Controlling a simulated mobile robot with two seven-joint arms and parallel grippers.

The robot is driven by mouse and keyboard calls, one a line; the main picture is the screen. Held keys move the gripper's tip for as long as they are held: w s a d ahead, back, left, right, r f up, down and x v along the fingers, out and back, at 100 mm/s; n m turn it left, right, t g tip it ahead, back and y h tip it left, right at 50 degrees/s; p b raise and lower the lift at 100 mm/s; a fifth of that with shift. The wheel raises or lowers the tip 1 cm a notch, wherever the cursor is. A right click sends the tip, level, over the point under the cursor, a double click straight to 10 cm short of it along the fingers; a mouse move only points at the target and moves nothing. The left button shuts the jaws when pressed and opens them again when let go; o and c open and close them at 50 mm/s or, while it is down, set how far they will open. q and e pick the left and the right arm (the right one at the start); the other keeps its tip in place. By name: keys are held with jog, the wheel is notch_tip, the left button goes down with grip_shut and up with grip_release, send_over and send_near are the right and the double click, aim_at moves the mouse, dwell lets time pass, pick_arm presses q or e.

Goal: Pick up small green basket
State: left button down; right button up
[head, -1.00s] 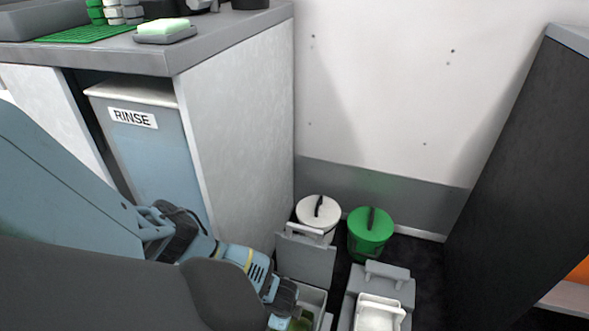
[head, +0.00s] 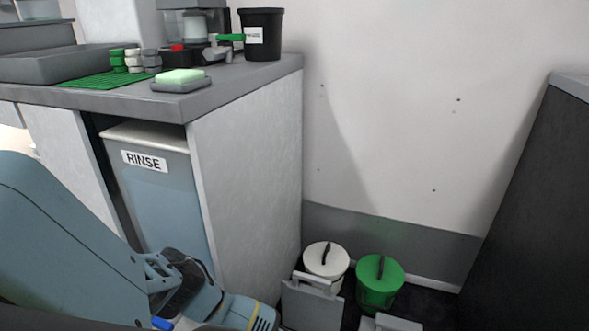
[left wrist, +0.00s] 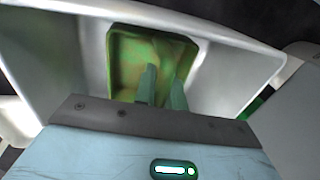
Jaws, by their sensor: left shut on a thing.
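The small green basket (left wrist: 122,62) shows in the left wrist view as a green, squarish shape inside a pale-walled container (left wrist: 225,65). My left gripper (left wrist: 163,86) reaches into it, its two fingers close together and shut on part of the basket. The exact spot of the grip is hard to make out. In the head view my left arm comes in from the left, but its gripper and the small basket are below the picture's bottom edge. My right gripper is in neither view.
A white lidded bucket (head: 320,261) and a green lidded bucket (head: 380,279) stand by the wall. An open grey lid (head: 311,304) stands upright before them. The counter (head: 245,84) and RINSE bin (head: 160,190) are left; a dark cabinet (head: 530,200) is right.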

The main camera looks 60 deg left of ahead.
pick_arm(q)
notch_tip(320, 180, up, 9)
jog(key=p, duration=0.5)
jog(key=shift+f, duration=0.2)
jog(key=shift+r+p, duration=0.35)
jog(key=shift+r, duration=0.4)
